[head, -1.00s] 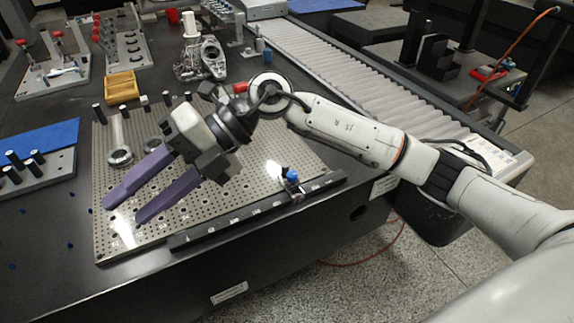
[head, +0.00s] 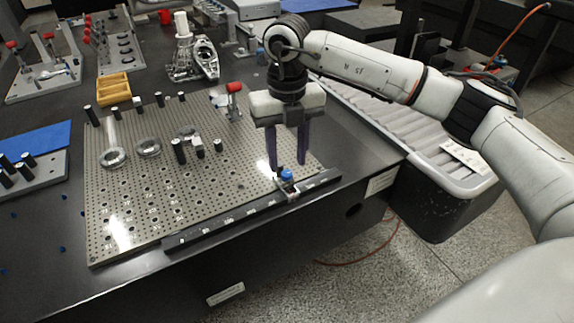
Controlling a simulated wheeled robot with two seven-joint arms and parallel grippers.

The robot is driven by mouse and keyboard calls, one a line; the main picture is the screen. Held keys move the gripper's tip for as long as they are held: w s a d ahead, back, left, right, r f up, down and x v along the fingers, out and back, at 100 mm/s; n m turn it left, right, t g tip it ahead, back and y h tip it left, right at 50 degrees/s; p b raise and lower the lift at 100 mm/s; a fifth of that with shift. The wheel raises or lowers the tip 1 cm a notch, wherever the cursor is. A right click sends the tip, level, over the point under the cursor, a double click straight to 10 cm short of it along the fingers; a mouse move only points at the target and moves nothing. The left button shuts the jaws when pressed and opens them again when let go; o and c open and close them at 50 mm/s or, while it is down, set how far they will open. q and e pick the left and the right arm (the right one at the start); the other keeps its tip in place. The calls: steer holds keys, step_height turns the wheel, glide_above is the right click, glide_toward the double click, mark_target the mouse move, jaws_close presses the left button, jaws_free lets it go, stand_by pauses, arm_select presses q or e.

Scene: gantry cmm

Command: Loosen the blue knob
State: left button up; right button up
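The blue knob (head: 287,174) sits on a small slider on the black ruled rail (head: 225,226) along the front edge of the perforated plate. My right gripper (head: 288,170) points down with its two purple fingers apart. My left gripper is not in the view.
The perforated plate (head: 150,215) carries several black pins and metal rings. A red-topped clamp (head: 234,98) stands left of my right gripper. A yellow tray (head: 114,90) lies behind the plate. A roller conveyor (head: 385,125) runs on the right.

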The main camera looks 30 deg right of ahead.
mark_target(287, 175)
steer(key=shift+f, duration=1.5)
jaws_close()
steer(key=shift+n, duration=0.4)
steer(key=n, duration=0.5)
steer(key=shift+n, duration=0.3)
steer(key=n, duration=0.5)
steer(key=shift+n, duration=0.4)
